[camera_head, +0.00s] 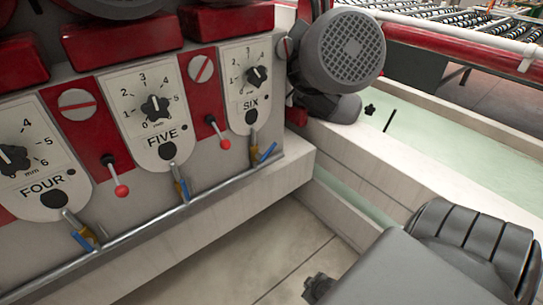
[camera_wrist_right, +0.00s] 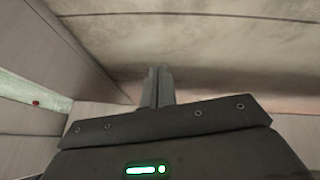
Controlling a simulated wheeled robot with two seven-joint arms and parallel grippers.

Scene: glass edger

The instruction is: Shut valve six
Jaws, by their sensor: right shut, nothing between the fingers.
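Valve six (camera_head: 254,154) is a small brass valve below the SIX plate (camera_head: 248,86), on a short branch above a grey pipe. Its blue lever (camera_head: 267,152) slants up to the right, unlike the levers of valve five (camera_head: 181,187) and valve four (camera_head: 83,237), which slant down to the right. My right gripper (camera_wrist_right: 157,86) is shut and empty in the right wrist view, with pale floor or wall beyond its fingers. In the head view my right arm is at the lower right, well apart from valve six. My left gripper is not in view.
The grey pipe (camera_head: 225,184) runs along the machine's front edge. Red-knobbed levers (camera_head: 121,190) stick out between the plates. A grey motor (camera_head: 346,50) stands right of SIX, above a pale trough (camera_head: 440,150). The floor (camera_head: 225,255) before the machine looks clear.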

